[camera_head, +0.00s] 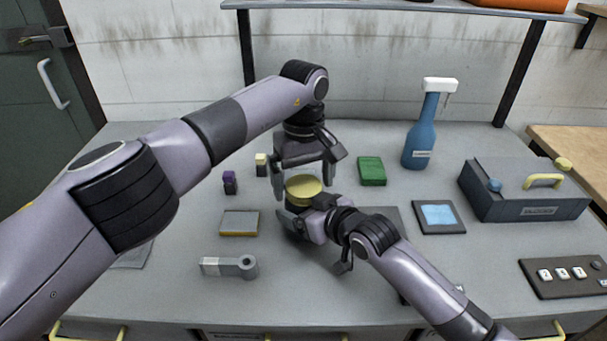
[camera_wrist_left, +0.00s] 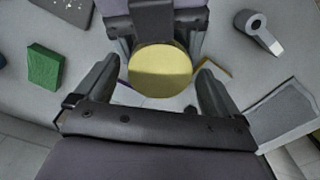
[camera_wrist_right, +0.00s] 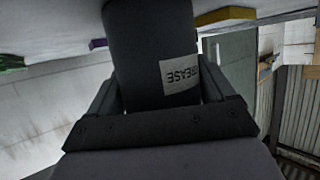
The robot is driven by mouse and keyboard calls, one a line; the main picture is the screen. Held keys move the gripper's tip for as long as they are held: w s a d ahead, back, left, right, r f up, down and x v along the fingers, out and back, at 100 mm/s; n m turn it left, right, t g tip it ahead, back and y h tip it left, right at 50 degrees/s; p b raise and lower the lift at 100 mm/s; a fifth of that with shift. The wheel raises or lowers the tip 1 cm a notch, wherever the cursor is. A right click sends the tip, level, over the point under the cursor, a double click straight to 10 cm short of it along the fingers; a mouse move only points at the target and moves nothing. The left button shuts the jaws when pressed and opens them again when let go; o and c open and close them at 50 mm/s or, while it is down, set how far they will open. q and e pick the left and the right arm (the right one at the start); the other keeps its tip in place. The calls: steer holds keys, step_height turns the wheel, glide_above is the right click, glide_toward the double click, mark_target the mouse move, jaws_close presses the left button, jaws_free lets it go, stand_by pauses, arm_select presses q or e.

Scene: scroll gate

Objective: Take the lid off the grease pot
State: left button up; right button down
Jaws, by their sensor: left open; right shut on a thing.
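The grease pot (camera_wrist_right: 150,45) is a dark cylinder with a white "GREASE" label, filling the middle of the right wrist view. Its yellow round lid (camera_head: 303,187) is on top of it in the head view and shows from above in the left wrist view (camera_wrist_left: 160,70). My right gripper (camera_head: 298,218) is shut around the pot's body from the front right. My left gripper (camera_head: 303,188) is open above the pot, pointing down, with its fingers on either side of the lid and apart from it. The pot's body is mostly hidden in the head view.
A blue bottle (camera_head: 420,140), a green block (camera_head: 371,171) and a grey toolbox (camera_head: 525,194) stand to the right. A purple-topped item (camera_head: 230,182), a yellow-edged block (camera_head: 240,222) and a grey metal part (camera_head: 230,266) lie to the left. A shelf (camera_head: 400,6) hangs at the back.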

arm_select(q)
steer(key=c, duration=1.1)
steer(key=n, duration=1)
steer(key=o, duration=1.1)
steer(key=shift+o, duration=0.2)
steer(key=shift+r, duration=0.1)
